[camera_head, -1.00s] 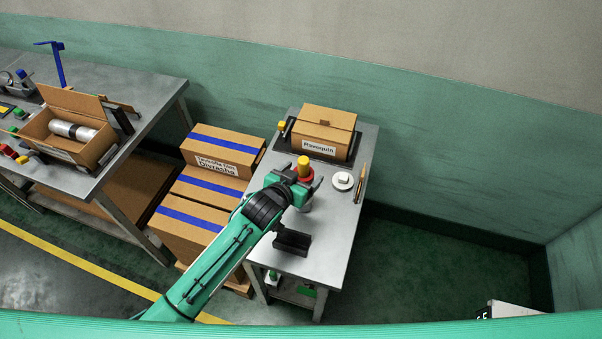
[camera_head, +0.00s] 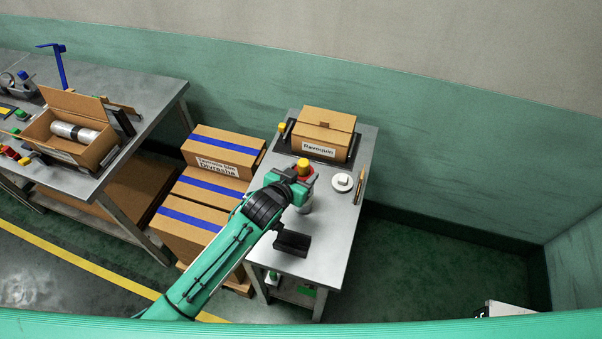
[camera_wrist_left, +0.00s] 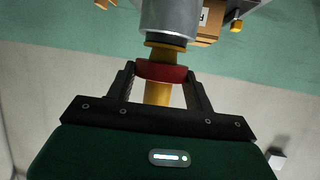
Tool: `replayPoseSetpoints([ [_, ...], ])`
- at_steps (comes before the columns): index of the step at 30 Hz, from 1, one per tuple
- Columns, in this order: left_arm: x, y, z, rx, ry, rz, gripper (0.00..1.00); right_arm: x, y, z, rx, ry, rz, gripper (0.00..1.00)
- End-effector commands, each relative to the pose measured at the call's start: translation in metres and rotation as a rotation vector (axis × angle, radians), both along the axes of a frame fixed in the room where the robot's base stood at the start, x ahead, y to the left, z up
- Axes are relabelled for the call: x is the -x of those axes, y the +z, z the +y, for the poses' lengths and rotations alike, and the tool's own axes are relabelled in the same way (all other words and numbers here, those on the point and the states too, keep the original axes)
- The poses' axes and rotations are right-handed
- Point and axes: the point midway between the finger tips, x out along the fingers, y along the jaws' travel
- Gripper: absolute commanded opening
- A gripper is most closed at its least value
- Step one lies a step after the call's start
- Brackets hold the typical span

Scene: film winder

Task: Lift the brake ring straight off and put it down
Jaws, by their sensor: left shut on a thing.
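The brake ring, a red ring (camera_head: 305,174), sits around a yellow spindle (camera_head: 303,162) above a grey metal body (camera_head: 305,208) on the small table. My left gripper (camera_head: 303,178) is shut on the ring from its sides. In the left wrist view my left gripper's fingers (camera_wrist_left: 161,78) press on both sides of the red ring (camera_wrist_left: 162,71). Yellow spindle (camera_wrist_left: 157,95) shows on one side of the ring, and a yellow collar and the silver body (camera_wrist_left: 168,18) on the other. My right gripper is out of view.
On the small table (camera_head: 325,255) are a carton (camera_head: 322,145) at the back, a white round piece (camera_head: 342,183), a thin brown tool (camera_head: 360,185) at the right edge and a black block (camera_head: 291,242) in front. Striped cartons (camera_head: 188,208) stand left. The table's front right is clear.

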Motion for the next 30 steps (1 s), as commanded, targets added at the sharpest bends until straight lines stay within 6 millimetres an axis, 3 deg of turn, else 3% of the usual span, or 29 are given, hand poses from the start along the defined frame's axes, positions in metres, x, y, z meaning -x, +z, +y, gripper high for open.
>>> replayPoseSetpoints([
  [30,0.0,0.065,0.0,0.001,0.0,0.0,0.4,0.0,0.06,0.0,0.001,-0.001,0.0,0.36],
])
